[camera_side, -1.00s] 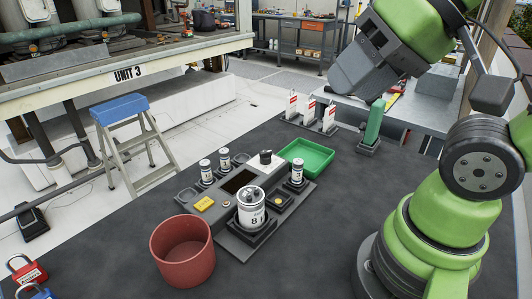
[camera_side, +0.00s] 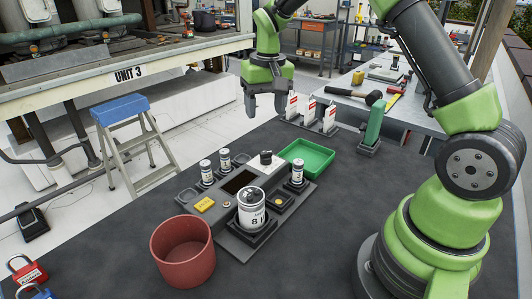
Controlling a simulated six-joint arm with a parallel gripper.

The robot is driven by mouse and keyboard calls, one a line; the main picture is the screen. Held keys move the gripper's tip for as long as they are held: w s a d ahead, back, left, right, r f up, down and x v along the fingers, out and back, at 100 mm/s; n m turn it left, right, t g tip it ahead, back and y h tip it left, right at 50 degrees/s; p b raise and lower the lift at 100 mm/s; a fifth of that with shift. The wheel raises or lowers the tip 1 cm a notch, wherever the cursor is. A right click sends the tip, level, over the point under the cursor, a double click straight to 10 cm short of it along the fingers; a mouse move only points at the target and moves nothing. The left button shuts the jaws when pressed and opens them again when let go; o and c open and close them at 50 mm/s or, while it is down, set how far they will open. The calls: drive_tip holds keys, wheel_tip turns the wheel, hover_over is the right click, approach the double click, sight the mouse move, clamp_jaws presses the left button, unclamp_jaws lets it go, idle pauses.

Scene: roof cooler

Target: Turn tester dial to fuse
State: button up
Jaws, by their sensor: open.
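The tester (camera_side: 228,211) is a grey console on the dark worktop. It has a dark screen (camera_side: 238,182), a yellow button (camera_side: 204,204) and a black knob (camera_side: 266,157) on a white plate at its back, which looks like the dial. The knob's setting is too small to read. A large white canister marked 8 (camera_side: 251,213) stands in a dark holder at the front. My gripper (camera_side: 265,112) points down above the back of the worktop, behind and well above the knob. It is open and empty.
Smaller white cylinders (camera_side: 206,172) stand around the tester. A green tray (camera_side: 306,158) lies right behind it, and a red-brown bin (camera_side: 182,252) stands at front left. White-and-red upright pieces (camera_side: 292,106) and a green post (camera_side: 375,122) stand at the back.

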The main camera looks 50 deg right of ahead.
sight(266, 153)
drive_tip(key=shift+g, duration=0.3)
drive_tip(key=f, duration=0.1)
drive_tip(key=d+f, duration=0.1)
drive_tip(key=f, duration=0.2)
drive_tip(key=shift+w+d, duration=0.15)
drive_tip(key=shift+w, duration=0.25)
wheel_tip(266, 153, down, 9)
drive_tip(key=shift+f, duration=0.2)
drive_tip(key=c, duration=0.9)
drive_tip(key=shift+m, duration=0.5)
drive_tip(key=m, duration=0.3)
drive_tip(key=shift+m, duration=2.1)
